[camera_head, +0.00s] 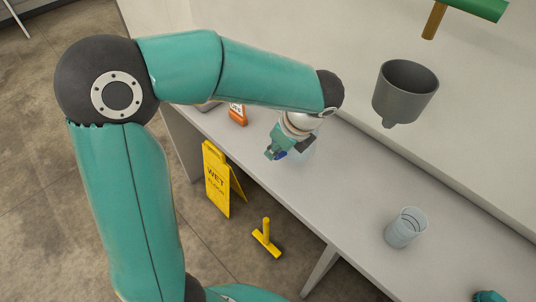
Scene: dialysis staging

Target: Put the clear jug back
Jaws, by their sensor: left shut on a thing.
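My left gripper (286,150) is over the counter near its front edge, below the end of my left arm. It is shut on a faint, see-through thing (304,152), which looks like the clear jug. The gripper hides much of it, and I cannot tell whether it touches the counter. A second clear, cylindrical vessel (405,228) stands apart on the counter to the right. A small teal part (490,297) at the bottom right edge may belong to my right gripper; its fingers cannot be made out.
A grey funnel-like cup (405,92) is at the back by the wall, with a green and wooden thing (470,8) above it. An orange labelled item (238,114) is at the counter's left.

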